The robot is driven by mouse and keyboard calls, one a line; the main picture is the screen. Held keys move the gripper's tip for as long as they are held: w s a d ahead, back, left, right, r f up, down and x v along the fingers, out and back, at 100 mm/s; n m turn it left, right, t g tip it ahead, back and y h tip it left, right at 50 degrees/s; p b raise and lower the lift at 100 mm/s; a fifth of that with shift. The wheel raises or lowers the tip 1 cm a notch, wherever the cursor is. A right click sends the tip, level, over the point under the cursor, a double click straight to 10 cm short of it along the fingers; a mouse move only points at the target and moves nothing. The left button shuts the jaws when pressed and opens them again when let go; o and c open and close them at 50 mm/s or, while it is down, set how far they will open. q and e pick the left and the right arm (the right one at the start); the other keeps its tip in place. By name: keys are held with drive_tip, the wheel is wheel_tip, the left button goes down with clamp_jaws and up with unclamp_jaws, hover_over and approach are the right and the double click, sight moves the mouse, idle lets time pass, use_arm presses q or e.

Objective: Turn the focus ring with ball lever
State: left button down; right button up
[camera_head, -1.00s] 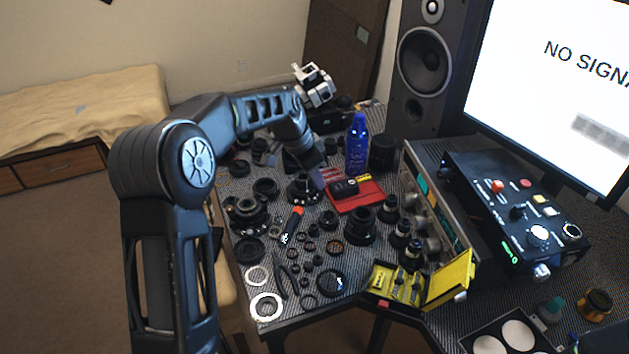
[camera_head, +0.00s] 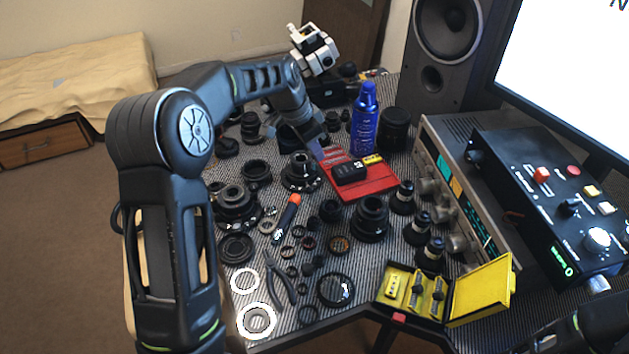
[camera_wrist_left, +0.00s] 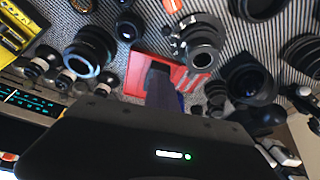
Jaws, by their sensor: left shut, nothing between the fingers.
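A black lens with a ringed barrel (camera_head: 301,172) stands on the striped work mat, left of the red tray; I take it for the one with the focus ring. In the left wrist view a lens barrel (camera_wrist_left: 203,38) stands upright near the top, with small dark knobs at its left side. I cannot tell for sure which knob is the ball lever. My left gripper (camera_head: 319,154) is shut and empty, just above and right of that lens in the head view. In the wrist view its closed fingers (camera_wrist_left: 163,88) point toward the red tray, apart from the barrel. My right gripper is out of view.
The red tray (camera_head: 372,190) holds a small black box (camera_head: 349,173). A blue bottle (camera_head: 364,125) stands behind it. Several lens parts, an orange-handled tool (camera_head: 288,215) and pliers (camera_head: 281,284) crowd the mat. An open yellow case (camera_head: 401,274) lies at the front; a grey instrument (camera_head: 440,150) stands right.

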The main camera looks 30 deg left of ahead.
sight(312, 181)
use_arm(q)
drive_tip(key=shift+s+r, duration=0.1)
drive_tip(key=shift+r, duration=0.05)
drive_tip(key=p+x, duration=0.1)
drive_tip(key=x, duration=0.8)
drive_tip(key=shift+d+f, duration=0.1)
drive_tip(key=shift+f, duration=0.1)
drive_tip(key=shift+s+a+f+p, duration=0.25)
drive_tip(key=shift+s+a+p, duration=0.1)
drive_tip(key=shift+s+a, duration=0.15)
drive_tip(key=shift+s+a+f+p, duration=0.25)
drive_tip(key=shift+s+a+p, duration=0.15)
drive_tip(key=shift+s, duration=0.2)
drive_tip(key=shift+s+a+f, duration=0.2)
drive_tip(key=shift+s, duration=0.1)
drive_tip(key=shift+s+a+m+b, duration=0.15)
drive_tip(key=shift+s+m+b, duration=0.05)
drive_tip(key=shift+m+b, duration=0.25)
